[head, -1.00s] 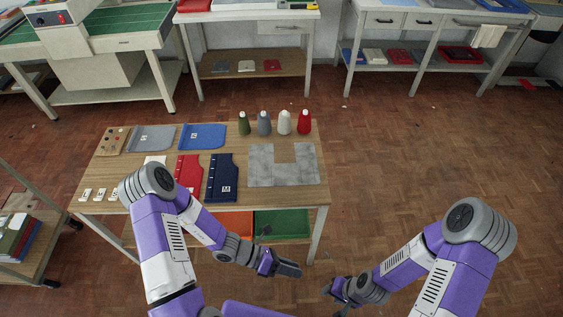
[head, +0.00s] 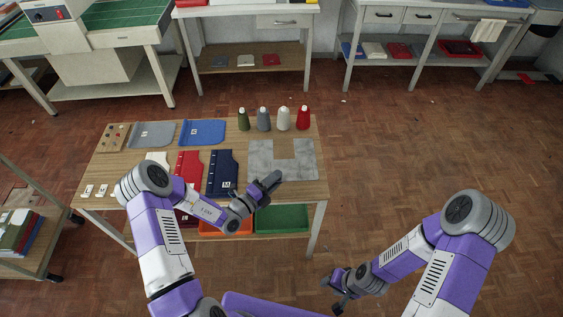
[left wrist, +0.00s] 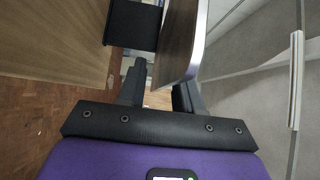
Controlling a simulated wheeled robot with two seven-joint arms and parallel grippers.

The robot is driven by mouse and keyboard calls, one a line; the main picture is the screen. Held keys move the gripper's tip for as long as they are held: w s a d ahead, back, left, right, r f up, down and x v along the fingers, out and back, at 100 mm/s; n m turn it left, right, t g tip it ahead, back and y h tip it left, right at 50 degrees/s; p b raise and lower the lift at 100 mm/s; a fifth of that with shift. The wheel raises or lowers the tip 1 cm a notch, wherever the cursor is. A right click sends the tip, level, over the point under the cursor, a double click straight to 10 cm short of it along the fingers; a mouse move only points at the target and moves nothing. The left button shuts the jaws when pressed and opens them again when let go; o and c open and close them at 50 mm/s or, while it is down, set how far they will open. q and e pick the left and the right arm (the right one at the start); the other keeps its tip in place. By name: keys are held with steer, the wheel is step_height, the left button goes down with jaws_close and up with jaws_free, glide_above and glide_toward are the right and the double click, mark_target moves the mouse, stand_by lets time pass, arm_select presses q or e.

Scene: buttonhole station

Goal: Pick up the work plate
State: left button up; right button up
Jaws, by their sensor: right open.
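Several flat plates lie on the wooden table. A red plate (head: 188,168) and a navy plate (head: 222,173) with a white label lie near the front. A grey plate (head: 152,134) and a blue plate (head: 202,132) lie behind them. I cannot tell which is the work plate. My left gripper (head: 271,181) is over the table's front edge, right of the navy plate and by the grey U-shaped sheet (head: 262,165). In the left wrist view, its fingers (left wrist: 160,95) stand apart with nothing clearly held. My right gripper (head: 333,293) is open and empty over the floor.
Several thread cones (head: 264,119) stand at the table's back right. A board with small knobs (head: 115,137) lies at back left. Small white cards (head: 96,191) lie front left. A green bin (head: 283,218) and an orange bin sit on the lower shelf.

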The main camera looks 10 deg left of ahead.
arm_select(q)
steer(key=shift+w+d, duration=0.4)
steer(key=shift+w, duration=0.2)
jaws_close()
stand_by(0.9)
steer(key=shift+r, duration=0.1)
